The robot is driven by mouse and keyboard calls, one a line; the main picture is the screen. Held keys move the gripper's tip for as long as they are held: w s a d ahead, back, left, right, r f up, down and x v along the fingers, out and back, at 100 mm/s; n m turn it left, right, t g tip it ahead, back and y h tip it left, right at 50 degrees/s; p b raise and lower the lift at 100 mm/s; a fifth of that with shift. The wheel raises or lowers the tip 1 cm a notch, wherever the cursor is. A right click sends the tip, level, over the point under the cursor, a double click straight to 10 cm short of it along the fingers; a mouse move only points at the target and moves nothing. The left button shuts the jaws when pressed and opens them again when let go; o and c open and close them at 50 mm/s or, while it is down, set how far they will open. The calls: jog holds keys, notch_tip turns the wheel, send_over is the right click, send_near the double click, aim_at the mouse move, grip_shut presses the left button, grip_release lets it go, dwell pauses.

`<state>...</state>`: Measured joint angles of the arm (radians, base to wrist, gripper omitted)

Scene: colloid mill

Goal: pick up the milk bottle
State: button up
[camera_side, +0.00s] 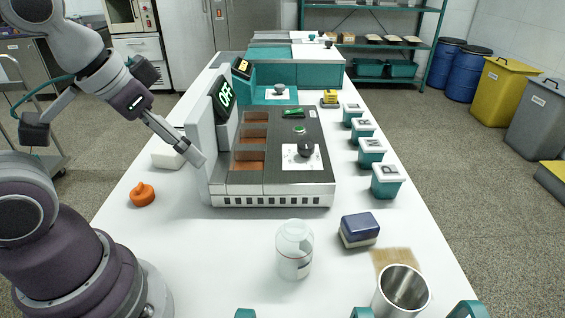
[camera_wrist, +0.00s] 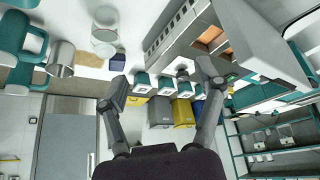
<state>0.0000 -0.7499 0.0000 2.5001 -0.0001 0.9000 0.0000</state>
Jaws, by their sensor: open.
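The milk bottle (camera_side: 294,252) is a clear, whitish bottle with a rounded top. It stands upright on the white table at the front, before the machine. It also shows in the wrist view at the upper left (camera_wrist: 104,36). My gripper (camera_side: 196,152) is up at the left, by the machine's pale upright panel, well apart from the bottle. In the wrist view my gripper (camera_wrist: 163,82) has its two fingers spread wide with nothing between them.
The machine (camera_side: 270,185) with its "OFF" display stands mid-table. A blue box (camera_side: 359,230), a metal mug (camera_side: 402,292) and a brown mat (camera_side: 392,256) lie right of the bottle. An orange object (camera_side: 142,194) is at left. Teal containers (camera_side: 386,181) line the right edge.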

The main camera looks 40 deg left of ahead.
jog(key=o, duration=0.3)
jog(key=n+g, duration=0.5)
jog(key=n, duration=1.8)
send_over(297, 250)
jog(key=w+a, duration=0.2)
notch_tip(297, 250, down, 8)
jog(key=shift+s+r, duration=0.15)
jog(key=shift+n+g, duration=0.3)
jog(key=f, duration=1.1)
jog(key=shift+d, duration=0.2)
